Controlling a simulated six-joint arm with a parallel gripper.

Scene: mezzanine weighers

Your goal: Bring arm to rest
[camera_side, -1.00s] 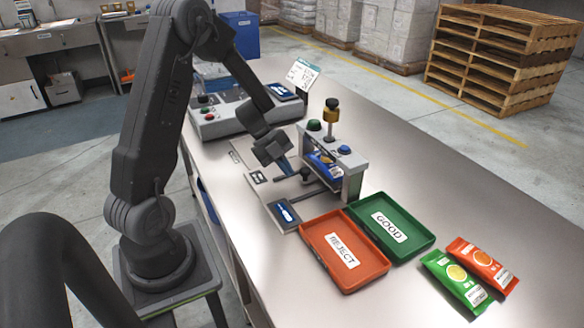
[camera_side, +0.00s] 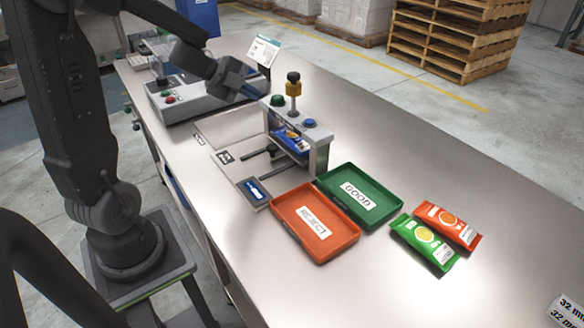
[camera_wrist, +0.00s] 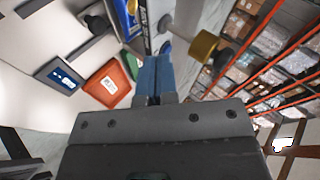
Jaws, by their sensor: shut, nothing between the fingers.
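My gripper (camera_side: 258,93) is raised over the bench, to the left of and behind the grey testing fixture (camera_side: 320,150). Its blue fingers (camera_wrist: 155,72) are together in the wrist view, with nothing between them. A blue packet (camera_side: 289,136) sits inside the fixture, partly hidden by its frame. The orange REJECT tray (camera_side: 312,243) and the green GOOD tray (camera_side: 385,211) lie in front of the fixture and look empty.
A green packet (camera_side: 422,243) and an orange packet (camera_side: 450,226) lie on the bench right of the trays. A grey console (camera_side: 180,108) with a sign stands at the back left. The bench's right side has free room.

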